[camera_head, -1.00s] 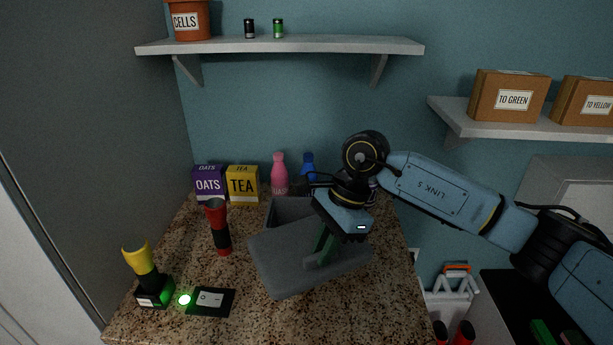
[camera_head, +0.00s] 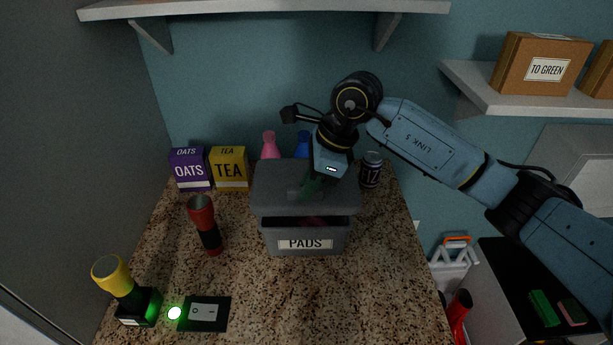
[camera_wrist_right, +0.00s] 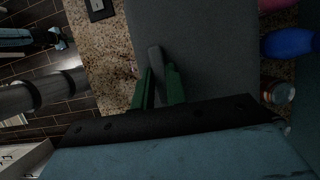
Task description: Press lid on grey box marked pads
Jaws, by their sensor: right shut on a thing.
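The grey box (camera_head: 282,238) with the white PADS label stands on the speckled counter in the head view. Its grey lid (camera_head: 275,184) is over the top of the box, tilted, with a dark gap showing along the front. My right gripper (camera_head: 309,187) is above the lid, its green fingers shut on the lid's handle. In the right wrist view the green fingers (camera_wrist_right: 160,88) close around the grey handle, and the lid (camera_wrist_right: 215,50) fills the middle. The back edge of the lid is partly hidden by my arm. My left gripper is out of view.
OATS (camera_head: 190,170) and TEA (camera_head: 229,169) boxes, bottles and a can (camera_head: 371,170) stand behind.

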